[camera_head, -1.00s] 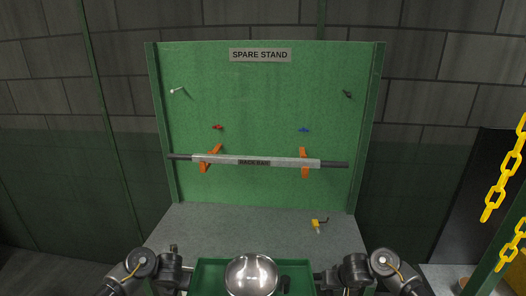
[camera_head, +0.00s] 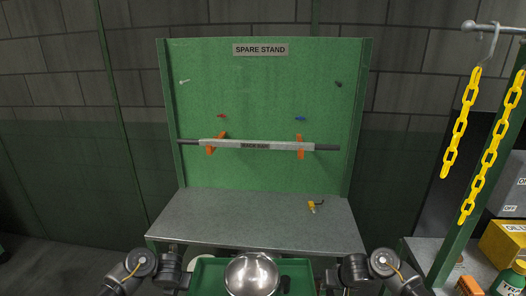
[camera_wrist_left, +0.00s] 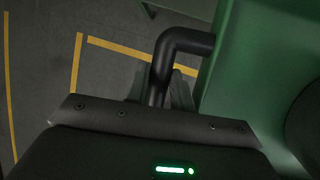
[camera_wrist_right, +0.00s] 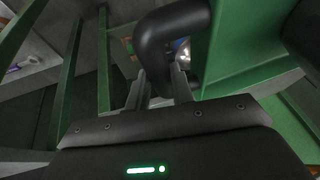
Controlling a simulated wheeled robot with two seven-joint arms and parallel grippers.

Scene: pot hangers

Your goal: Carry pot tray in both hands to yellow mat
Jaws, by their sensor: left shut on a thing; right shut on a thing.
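The green pot tray (camera_head: 210,272) is at the bottom middle of the head view, with a shiny metal pot (camera_head: 251,274) in it. A small dark item (camera_head: 286,284) lies beside the pot. My left gripper (camera_wrist_left: 163,92) is shut on the tray's black left handle (camera_wrist_left: 185,42). My right gripper (camera_wrist_right: 160,88) is shut on the black right handle (camera_wrist_right: 172,25). The tray's green wall shows close by in both wrist views. No yellow mat can be made out; yellow floor lines (camera_wrist_left: 77,60) show in the left wrist view.
A grey bench (camera_head: 255,220) with a green SPARE STAND board (camera_head: 260,90) stands ahead; a small yellow item (camera_head: 314,206) lies on it. At right are hanging yellow chains (camera_head: 460,125), a green post and a cluttered bench (camera_head: 430,252). Floor at left looks clear.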

